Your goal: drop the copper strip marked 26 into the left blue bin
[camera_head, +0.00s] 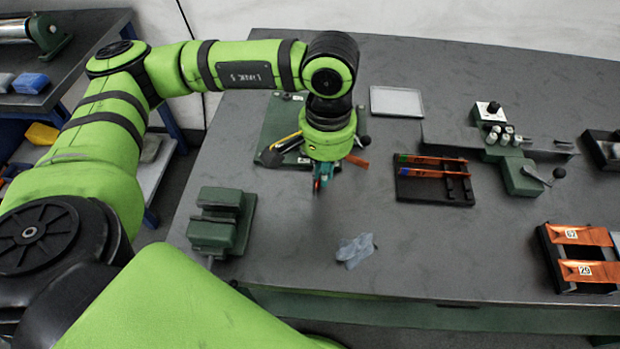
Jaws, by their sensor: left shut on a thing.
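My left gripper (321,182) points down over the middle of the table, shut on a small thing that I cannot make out. A little red shows at its fingertips. A short orange piece (357,161) shows just right of the wrist; I cannot tell whether it touches the gripper. Two copper strips lie on a black rack at the right: one label (571,234) looks like 62, the other (585,270) like 20 or 26, too small to be sure. I cannot make out the left blue bin. My right gripper is not in view.
A green vise (222,222) stands at the front left, with a crumpled blue cloth (356,250) right of it. A black rack (433,192) holds thin orange strips. A pale tray (397,101) lies at the back. The table between cloth and right rack is clear.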

